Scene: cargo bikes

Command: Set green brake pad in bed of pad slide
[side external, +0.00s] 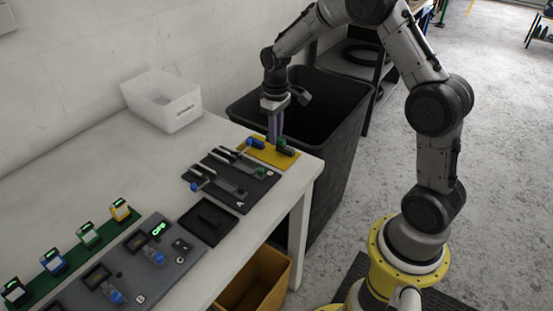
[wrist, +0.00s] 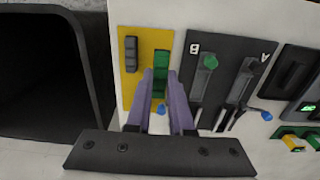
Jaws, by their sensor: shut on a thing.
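The green brake pad (wrist: 161,66) stands at the yellow mat, between the two purple fingers of my gripper (wrist: 161,88). My gripper is shut on the pad. In the side view my gripper (side external: 273,138) points down over the yellow mat (side external: 262,157), and a bit of green (side external: 281,142) shows beside the fingertips. I cannot tell whether the pad touches the mat. The black slide plate (wrist: 222,92), with units marked A and B, lies right of the mat in the wrist view. It also shows in the side view (side external: 216,203). Fingers hide part of the pad.
A dark pad (wrist: 131,54) lies on the mat beside the green one. Blue knobs (side external: 256,143) (side external: 197,187) stick out near the slide plate. A dark tray (side external: 208,222), a console (side external: 135,265) and a white bin (side external: 165,100) share the table. A black bin (side external: 315,110) stands beyond its edge.

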